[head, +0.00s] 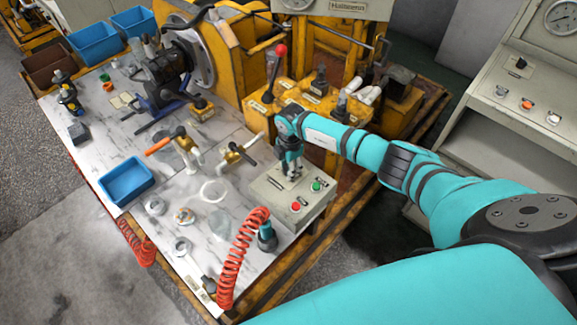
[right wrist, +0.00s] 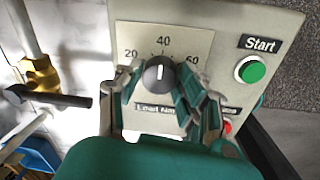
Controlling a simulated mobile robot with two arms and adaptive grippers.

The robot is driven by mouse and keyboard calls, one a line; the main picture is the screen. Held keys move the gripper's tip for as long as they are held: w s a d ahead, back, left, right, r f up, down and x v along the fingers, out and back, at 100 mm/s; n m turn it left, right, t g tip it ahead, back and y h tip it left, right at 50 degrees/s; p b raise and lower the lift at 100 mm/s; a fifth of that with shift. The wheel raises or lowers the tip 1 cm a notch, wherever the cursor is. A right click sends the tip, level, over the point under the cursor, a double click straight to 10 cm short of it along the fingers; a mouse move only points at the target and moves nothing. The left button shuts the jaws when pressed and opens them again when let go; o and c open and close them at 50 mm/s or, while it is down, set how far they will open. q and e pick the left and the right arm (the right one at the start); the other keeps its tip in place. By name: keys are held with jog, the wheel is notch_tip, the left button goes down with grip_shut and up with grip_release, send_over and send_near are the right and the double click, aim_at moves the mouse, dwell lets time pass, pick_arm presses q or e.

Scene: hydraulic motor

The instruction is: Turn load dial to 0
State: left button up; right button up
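The load dial (right wrist: 159,77) is a dark round knob on a pale plate marked 20, 40 and 60, with a partly hidden "Load" label below. Its white pointer line points up, roughly at 40. The dial sits on the grey control box (head: 318,203) at the table's right edge; in the head view my arm hides the dial. My right gripper (right wrist: 163,88) has its fingers spread on either side of the knob, with small gaps visible; it also shows over the box in the head view (head: 290,172). My left gripper is not in view.
The box carries a green Start button (right wrist: 253,71) and a red button (head: 295,206), close to my right finger. A red coiled hose (head: 240,262) stands before the box. Brass valves with handles (head: 235,154) and a blue tray (head: 126,181) lie to the left.

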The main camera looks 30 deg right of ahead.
jog(key=c, duration=0.6)
jog(key=shift+c, duration=0.2)
jog(key=shift+n, duration=0.3)
jog(key=n+b, duration=0.3)
jog(key=n, duration=0.2)
jog(key=shift+d+f, duration=0.1)
jog(key=n+b, duration=0.3)
jog(key=n, duration=0.2)
jog(key=shift+n+y+b, duration=0.3)
jog(key=shift+n, duration=0.1)
jog(key=n+b, duration=0.2)
jog(key=n, duration=0.1)
jog(key=shift+w+n+g, duration=0.1)
jog(key=shift+n+g, duration=0.2)
jog(key=shift+n, duration=0.1)
jog(key=n+b, duration=0.3)
jog(key=shift+n, duration=0.3)
jog(key=n+b, duration=0.3)
jog(key=n, duration=0.2)
